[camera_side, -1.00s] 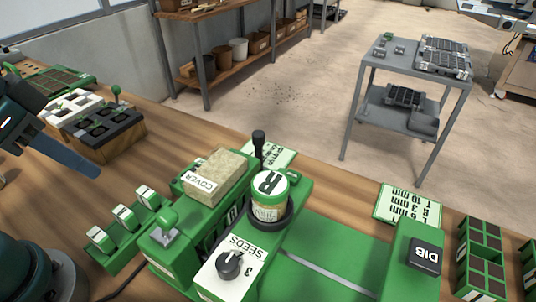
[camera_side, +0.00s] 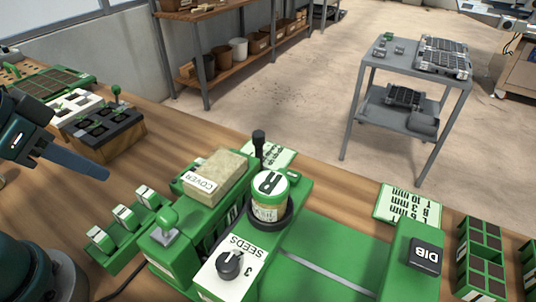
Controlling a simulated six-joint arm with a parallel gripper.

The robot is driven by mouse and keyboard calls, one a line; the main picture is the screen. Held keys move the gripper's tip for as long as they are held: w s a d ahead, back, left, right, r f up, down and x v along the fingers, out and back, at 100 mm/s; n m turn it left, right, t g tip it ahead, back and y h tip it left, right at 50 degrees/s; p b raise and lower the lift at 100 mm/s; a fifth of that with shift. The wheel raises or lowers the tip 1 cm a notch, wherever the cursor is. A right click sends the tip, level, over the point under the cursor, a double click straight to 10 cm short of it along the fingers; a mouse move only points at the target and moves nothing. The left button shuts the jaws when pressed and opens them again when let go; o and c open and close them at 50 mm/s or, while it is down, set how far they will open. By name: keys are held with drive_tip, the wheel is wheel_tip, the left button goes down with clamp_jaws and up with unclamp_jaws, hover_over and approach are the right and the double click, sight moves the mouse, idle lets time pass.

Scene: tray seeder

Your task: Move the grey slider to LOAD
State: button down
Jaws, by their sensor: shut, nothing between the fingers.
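The seeder is a green machine on the wooden bench. A small grey block (camera_side: 165,237) with a green knob (camera_side: 167,218) on top sits at its left side; it looks like the grey slider. I cannot make out a LOAD mark. My gripper (camera_side: 104,174) is at the left, shut and empty. It is apart from the knob, up and to the left of it in the picture.
A block marked COVER (camera_side: 215,177), a jar (camera_side: 269,196) and a SEEDS dial (camera_side: 230,263) are on the machine. Several small green-and-white blocks (camera_side: 125,217) stand left of the knob. A black tray holder (camera_side: 103,132) stands behind my gripper.

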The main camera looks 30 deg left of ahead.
drive_tip(key=c, duration=0.6)
unclamp_jaws()
drive_tip(key=shift+m, duration=0.3)
drive_tip(key=shift+c, duration=0.2)
drive_tip(key=w+d+r+m+h, duration=0.1)
drive_tip(key=w+d+r+m, duration=0.15)
drive_tip(key=w+r, duration=0.35)
drive_tip(key=m+g+h, duration=0.2)
drive_tip(key=m, duration=0.4)
hover_over(258, 133)
drive_tip(key=s+a, duration=0.2)
wheel_tip(258, 133, down, 7)
drive_tip(key=shift+x, duration=2.65)
drive_tip(key=shift+w+d+r, duration=0.1)
drive_tip(key=shift+d+r, duration=0.05)
